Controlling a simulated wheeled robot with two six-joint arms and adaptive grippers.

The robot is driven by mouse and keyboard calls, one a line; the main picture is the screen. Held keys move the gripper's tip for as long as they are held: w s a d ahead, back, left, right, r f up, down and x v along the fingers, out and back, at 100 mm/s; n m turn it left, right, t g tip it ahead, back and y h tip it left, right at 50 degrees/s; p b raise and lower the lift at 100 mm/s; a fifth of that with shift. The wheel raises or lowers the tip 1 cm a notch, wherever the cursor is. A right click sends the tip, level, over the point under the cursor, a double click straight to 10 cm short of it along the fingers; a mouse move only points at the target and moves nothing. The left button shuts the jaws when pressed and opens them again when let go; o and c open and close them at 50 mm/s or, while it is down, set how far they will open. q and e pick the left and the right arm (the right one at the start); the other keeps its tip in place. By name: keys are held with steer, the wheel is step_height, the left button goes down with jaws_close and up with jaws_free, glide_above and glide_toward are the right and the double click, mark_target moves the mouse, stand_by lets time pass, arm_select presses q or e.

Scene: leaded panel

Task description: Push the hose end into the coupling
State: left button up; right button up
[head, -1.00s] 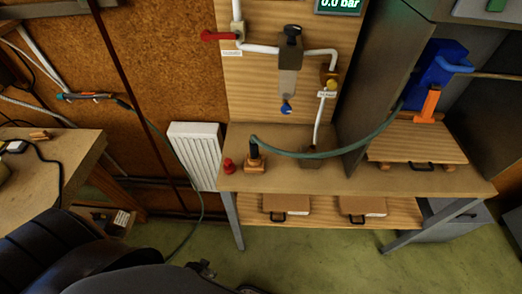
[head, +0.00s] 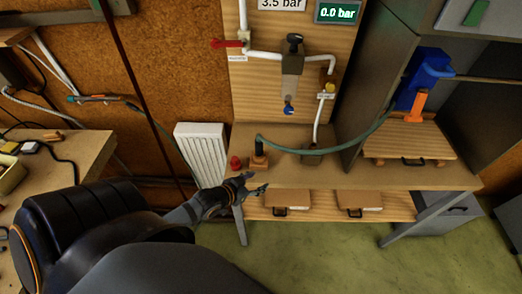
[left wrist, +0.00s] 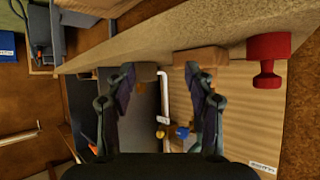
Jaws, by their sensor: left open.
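A green hose (head: 330,149) lies over the workbench. Its left end stands upright in a black sleeve (head: 258,146) on a small wooden block (head: 259,162). Its other end runs right toward a blue device with an orange part (head: 416,105). I cannot tell for sure which fitting is the coupling; a yellow fitting (head: 329,87) sits on the white pipe on the panel. My left gripper (head: 254,188) is open and empty at the bench's front edge, below and in front of the block. In the left wrist view the block (left wrist: 203,58) shows beyond the open fingers (left wrist: 165,85). My right gripper is not in view.
A red knob (head: 235,162) stands left of the block, and also shows in the left wrist view (left wrist: 268,60). A red-handled valve (head: 226,43) and white pipes are on the wooden panel. A white radiator (head: 200,151) stands left of the bench. Drawers hang below.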

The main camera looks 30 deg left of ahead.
mark_target(256, 147)
arm_select(q)
steer(key=a+t, duration=0.1)
steer(key=a+r+t, duration=0.1)
steer(key=a+r+h, duration=0.1)
steer(key=shift+w+a+t, duration=0.35)
steer(key=shift+w+t, duration=0.05)
steer(key=a+r+t+h, duration=0.1)
steer(key=a+r+t, duration=0.2)
steer(key=a+r, duration=0.15)
steer(key=b+x, duration=0.1)
steer(key=x, duration=0.2)
steer(key=b+x, duration=0.1)
steer(key=x, duration=0.2)
steer(key=d+b+x, duration=0.1)
steer(key=x, duration=0.2)
steer(key=shift+w+b, duration=0.1)
steer(key=shift+b, duration=0.25)
steer(key=shift+w, duration=0.2)
steer(key=shift+s, duration=0.15)
steer(key=shift+c, duration=1.2)
jaws_close()
